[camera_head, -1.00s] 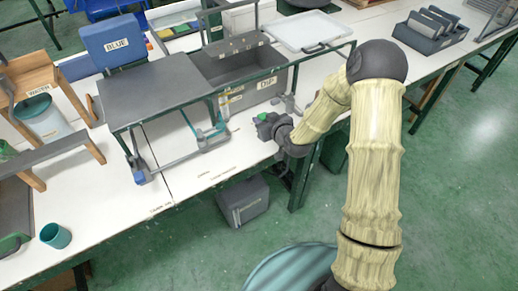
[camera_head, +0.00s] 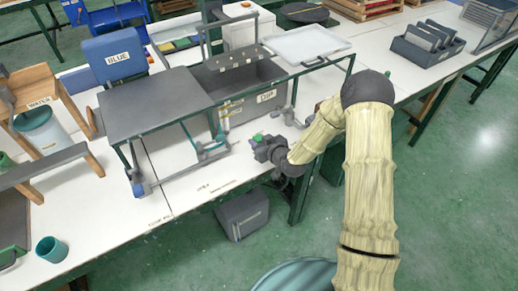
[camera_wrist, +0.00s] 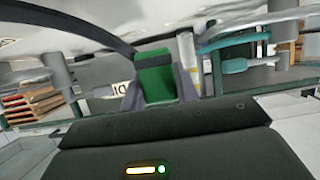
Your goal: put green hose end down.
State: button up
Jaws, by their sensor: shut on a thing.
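The green hose end (camera_wrist: 155,78) is between the fingers of my gripper (camera_wrist: 158,95) in the wrist view, with a dark band across its upper part. A small green spot of the hose end (camera_head: 257,137) also shows at my gripper (camera_head: 262,146) in the head view. My gripper is shut on it, over the front part of the white bench, in front of the grey bin labelled DIP (camera_head: 268,97). Whether the hose end touches the bench cannot be told.
A dark raised platform (camera_head: 152,102) on a green frame stands left of my gripper. A teal-handled tool (camera_head: 213,149) lies beneath its right side. Bare white bench (camera_head: 215,172) lies left of my gripper. A teal cup (camera_head: 51,249) stands far left.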

jog(key=shift+f, duration=2.1)
jog(key=o, duration=1.1)
jog(key=shift+c, duration=0.2)
jog(key=shift+r, duration=0.1)
jog(key=v, duration=1.2)
jog(key=shift+b, duration=0.4)
